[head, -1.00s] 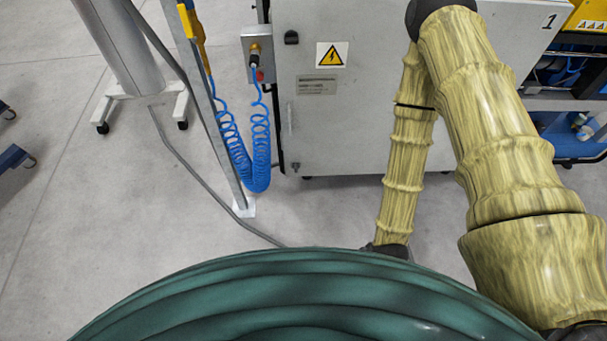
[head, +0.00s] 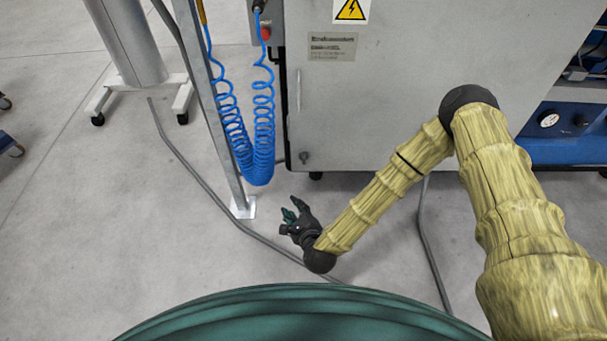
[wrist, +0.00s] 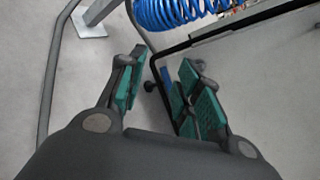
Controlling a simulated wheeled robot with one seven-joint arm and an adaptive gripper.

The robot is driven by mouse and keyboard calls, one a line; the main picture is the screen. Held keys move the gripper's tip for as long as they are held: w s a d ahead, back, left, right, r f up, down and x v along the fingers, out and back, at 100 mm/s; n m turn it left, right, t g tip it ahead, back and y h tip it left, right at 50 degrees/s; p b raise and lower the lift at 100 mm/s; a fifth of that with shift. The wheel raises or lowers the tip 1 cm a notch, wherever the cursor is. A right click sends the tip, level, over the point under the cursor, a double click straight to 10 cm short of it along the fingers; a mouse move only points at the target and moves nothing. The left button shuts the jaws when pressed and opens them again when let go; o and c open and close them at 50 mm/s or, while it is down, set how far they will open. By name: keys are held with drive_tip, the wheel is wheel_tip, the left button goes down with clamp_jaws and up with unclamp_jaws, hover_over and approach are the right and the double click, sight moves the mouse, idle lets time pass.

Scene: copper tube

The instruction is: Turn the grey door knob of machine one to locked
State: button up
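Machine one is the light grey cabinet (head: 400,90) at the top of the head view. Its front door carries a vertical light bar (head: 298,90) near the left edge and a small dark round fitting (head: 304,157) at the lower left corner. I cannot tell whether either is the grey door knob; the upper part of the door is cut off. My gripper (head: 294,209) is in front of and below the cabinet's lower left corner, apart from it. In the wrist view my gripper (wrist: 163,64) has its green-padded fingers spread, with nothing between them.
A blue coiled hose (head: 250,150) hangs left of the cabinet beside a grey post (head: 222,120) with a white foot plate. Grey cables (head: 200,180) run over the floor. A blue unit with a gauge (head: 549,119) stands at the right. Floor below the cabinet is mostly clear.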

drive_tip(key=w+f+m+t+h+b, duration=0.2)
drive_tip(key=w+f+m+t+b, duration=0.1)
drive_tip(key=w+m+b, duration=0.35)
drive_tip(key=m+t+h+b, duration=0.2)
drive_tip(key=m+h+b, duration=0.1)
drive_tip(key=m, duration=0.3)
approach(304, 162)
drive_tip(key=w+b, duration=0.2)
drive_tip(key=w, duration=0.7)
drive_tip(key=shift+w+d+f+b, duration=0.1)
drive_tip(key=shift+w+f+b, duration=0.05)
drive_tip(key=shift+w+b, duration=0.15)
drive_tip(key=shift+s, duration=0.1)
drive_tip(key=shift+c, duration=0.2)
clamp_jaws()
